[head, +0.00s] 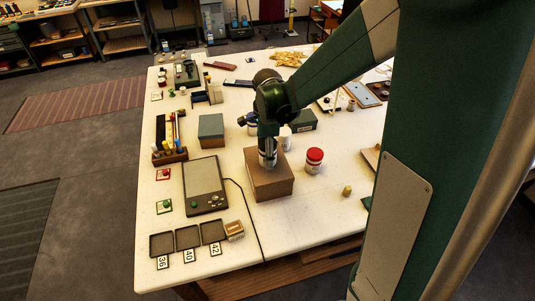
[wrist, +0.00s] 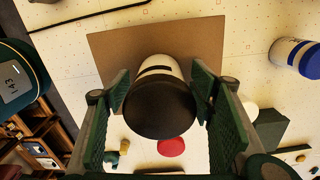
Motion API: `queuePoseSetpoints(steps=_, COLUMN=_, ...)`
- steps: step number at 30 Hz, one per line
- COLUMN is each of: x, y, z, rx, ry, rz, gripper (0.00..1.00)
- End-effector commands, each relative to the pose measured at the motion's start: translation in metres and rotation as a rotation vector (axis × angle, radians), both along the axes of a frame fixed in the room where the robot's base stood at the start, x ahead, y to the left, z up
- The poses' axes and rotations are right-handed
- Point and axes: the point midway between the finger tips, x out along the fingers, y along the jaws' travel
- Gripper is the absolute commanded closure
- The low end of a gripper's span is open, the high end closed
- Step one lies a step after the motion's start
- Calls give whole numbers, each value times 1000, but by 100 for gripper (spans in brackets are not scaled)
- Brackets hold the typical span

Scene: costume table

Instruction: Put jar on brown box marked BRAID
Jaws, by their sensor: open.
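The brown box (head: 272,188) stands on the table below my gripper (head: 267,160); no BRAID lettering is legible on its visible faces. In the wrist view, a white jar with a black lid and a dark band (wrist: 160,105) is between the open fingers of my gripper (wrist: 160,110), over the brown box top (wrist: 110,50). The jar appears to stand on the box, though its base is hidden by the lid and body. The fingers flank the lid; whether either touches it is unclear. In the head view the gripper mostly hides this jar.
A red-lidded jar (head: 314,161) stands right of the box. A white container (head: 286,141) and a dark green box (head: 303,121) are behind it. A blue-and-white jar (wrist: 297,57) stands nearby. A scale-like device (head: 204,183) and its cable lie left. The table is clear in front of the box.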

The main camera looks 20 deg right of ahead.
Motion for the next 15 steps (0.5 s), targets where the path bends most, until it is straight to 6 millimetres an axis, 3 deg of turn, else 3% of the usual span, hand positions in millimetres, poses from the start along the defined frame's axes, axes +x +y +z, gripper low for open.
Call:
queuePoseSetpoints(steps=8, x=0, y=0, z=4, rx=0, ry=0, rz=0, gripper=46)
queuePoseSetpoints(steps=15, x=0, y=0, z=21, rx=0, ry=0, rz=0, gripper=46)
